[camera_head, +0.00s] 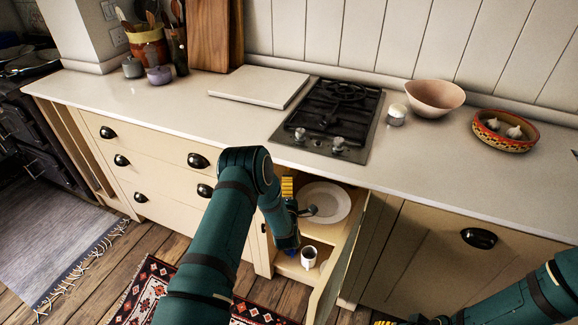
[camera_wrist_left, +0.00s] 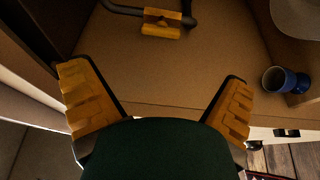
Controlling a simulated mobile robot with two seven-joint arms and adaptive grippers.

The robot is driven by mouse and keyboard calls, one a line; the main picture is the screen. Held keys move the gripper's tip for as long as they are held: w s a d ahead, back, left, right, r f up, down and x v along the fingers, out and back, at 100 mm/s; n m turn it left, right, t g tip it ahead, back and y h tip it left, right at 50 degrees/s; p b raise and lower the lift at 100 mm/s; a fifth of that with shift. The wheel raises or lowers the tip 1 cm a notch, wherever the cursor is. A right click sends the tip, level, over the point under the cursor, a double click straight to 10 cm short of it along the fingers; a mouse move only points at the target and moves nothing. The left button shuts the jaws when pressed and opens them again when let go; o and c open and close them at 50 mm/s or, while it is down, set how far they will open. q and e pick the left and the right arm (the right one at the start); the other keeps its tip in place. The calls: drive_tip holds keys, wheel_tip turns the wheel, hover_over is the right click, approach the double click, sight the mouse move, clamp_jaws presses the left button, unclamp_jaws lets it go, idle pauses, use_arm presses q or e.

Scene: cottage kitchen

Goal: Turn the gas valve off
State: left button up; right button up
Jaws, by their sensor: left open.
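The gas valve's yellow handle (camera_wrist_left: 162,22) shows at the top of the left wrist view, on a dark pipe inside the cupboard. Whether the valve is open or shut I cannot tell. My left gripper (camera_wrist_left: 157,76) is open and empty, with its two yellow ribbed fingers spread wide. The handle lies beyond the fingertips, between their lines and apart from them. In the head view my left arm reaches down into the open cupboard below the hob, and a yellow finger (camera_head: 287,187) shows at its opening. My right gripper (camera_head: 400,321) is cut off at the bottom edge.
A white plate (camera_head: 325,202) lies on the cupboard's upper shelf, and a mug (camera_head: 309,256) stands lower; the mug is blue outside in the wrist view (camera_wrist_left: 279,80). The open cupboard door (camera_head: 341,262) stands right of my arm. The gas hob (camera_head: 333,112) is above.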

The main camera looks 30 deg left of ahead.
use_arm(q)
drive_tip(key=b+x, duration=0.2)
drive_tip(key=x, duration=0.9)
drive_tip(key=shift+w+a, duration=0.15)
drive_tip(key=shift+w, duration=0.2)
